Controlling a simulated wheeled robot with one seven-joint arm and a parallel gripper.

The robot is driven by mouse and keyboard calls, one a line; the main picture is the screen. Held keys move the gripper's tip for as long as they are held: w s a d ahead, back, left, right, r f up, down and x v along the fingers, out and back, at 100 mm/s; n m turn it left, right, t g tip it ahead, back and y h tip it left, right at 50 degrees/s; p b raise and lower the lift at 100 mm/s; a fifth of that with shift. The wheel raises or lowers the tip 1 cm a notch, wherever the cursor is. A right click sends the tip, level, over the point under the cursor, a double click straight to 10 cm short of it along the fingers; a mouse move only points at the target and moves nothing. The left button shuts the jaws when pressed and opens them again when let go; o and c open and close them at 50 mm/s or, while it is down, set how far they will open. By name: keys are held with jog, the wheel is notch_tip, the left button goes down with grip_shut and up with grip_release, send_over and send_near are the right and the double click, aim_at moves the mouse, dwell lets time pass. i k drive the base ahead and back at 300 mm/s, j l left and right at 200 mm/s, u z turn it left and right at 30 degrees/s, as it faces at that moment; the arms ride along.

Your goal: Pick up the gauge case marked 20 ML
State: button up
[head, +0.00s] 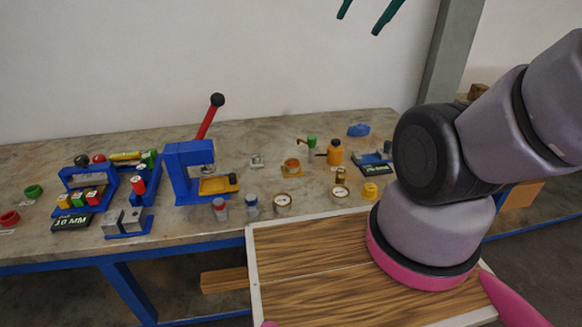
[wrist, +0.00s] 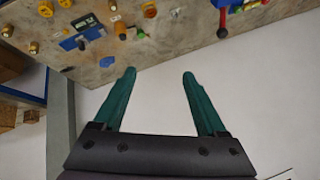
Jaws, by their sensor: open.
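A dark case with white lettering (head: 374,169) lies on the right part of the bench, by a blue holder; its lettering is too small to read surely. A similar dark and blue item shows upside down in the wrist view (wrist: 80,38).
The grey bench (head: 100,250) holds a blue press with a red lever (head: 210,115), an orange bottle (head: 335,152), a blue lump (head: 358,130), a yellow knob (head: 370,190) and several round gauges (head: 282,202). A wooden-topped surface (head: 310,260) is in front. The bench's back strip is mostly clear.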

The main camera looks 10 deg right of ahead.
aim_at(291, 166)
jog(key=j+z, duration=0.2)
jog(key=j, duration=0.2)
jog(key=k+j+z, duration=0.2)
jog(key=j, duration=0.25)
jog(key=j+z, duration=0.2)
jog(key=j, duration=0.2)
